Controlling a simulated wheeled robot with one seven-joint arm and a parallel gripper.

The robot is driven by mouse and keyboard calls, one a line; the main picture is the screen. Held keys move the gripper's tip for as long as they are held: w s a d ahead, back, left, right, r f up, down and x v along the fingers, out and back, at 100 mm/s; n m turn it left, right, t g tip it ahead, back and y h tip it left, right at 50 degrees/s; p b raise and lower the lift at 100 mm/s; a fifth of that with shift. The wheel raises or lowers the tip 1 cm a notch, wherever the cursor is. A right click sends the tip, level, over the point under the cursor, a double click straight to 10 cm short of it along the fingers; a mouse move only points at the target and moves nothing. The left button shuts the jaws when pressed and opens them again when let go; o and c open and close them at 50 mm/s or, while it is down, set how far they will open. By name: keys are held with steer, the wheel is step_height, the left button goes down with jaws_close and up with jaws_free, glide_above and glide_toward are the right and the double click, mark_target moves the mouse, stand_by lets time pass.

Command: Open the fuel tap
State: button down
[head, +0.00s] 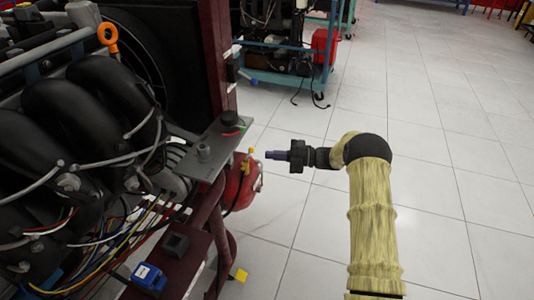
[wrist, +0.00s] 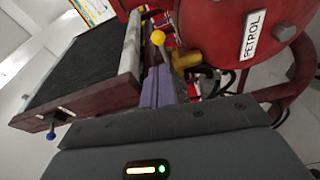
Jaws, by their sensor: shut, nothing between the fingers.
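The fuel tap has a yellow ball-ended lever (wrist: 158,37) and a brass body (wrist: 185,60) on the red petrol tank (wrist: 225,30), which carries a PETROL label (wrist: 254,36). In the head view the red tank (head: 236,188) hangs beside the engine frame, with the yellow lever end (head: 250,151) near its top. My gripper (head: 267,155) is just right of the lever there. Its purple fingers (wrist: 158,82) are shut and empty, pointing toward the lever. The knob shows just beyond the fingertips; I cannot tell whether they touch it.
The engine trainer (head: 110,110) with hoses and wires fills the left side. A grey bracket plate (head: 205,150) juts out above the tank. A dark radiator (wrist: 85,65) lies left of the fingers in the wrist view. The tiled floor (head: 430,200) on the right is clear.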

steer(key=w+d+p, duration=0.2)
steer(key=w+d, duration=0.2)
steer(key=d, duration=0.3)
steer(key=w+d+r+m+t+h+p, duration=0.1)
steer(key=w+r+m+t+h+p, duration=0.35)
steer(key=r+m+t, duration=0.75)
steer(key=s+d+r+m+g+h+p, duration=0.1)
steer(key=s+d+r+m+h, duration=0.2)
steer(key=d+r+m+h, duration=0.35)
steer(key=s+r+m+g+h+p, duration=0.1)
steer(key=s+m+g+h+p, duration=0.35)
steer(key=s, duration=1.45)
steer(key=s+r+m+g+h+p, duration=0.15)
steer(key=s+m+g, duration=0.35)
steer(key=s+m, duration=0.9)
steer(key=s+r+n+p, duration=0.1)
steer(key=s+r+p, duration=0.1)
steer(key=r+p, duration=1.6)
steer(key=s+r+n+p, duration=0.2)
steer(key=s+r+p, duration=0.1)
steer(key=r+p, duration=1.6)
steer(key=shift+d+r+n+g+h, duration=0.2)
steer(key=shift+r+n+g+h, duration=0.15)
steer(key=shift+r, duration=0.1)
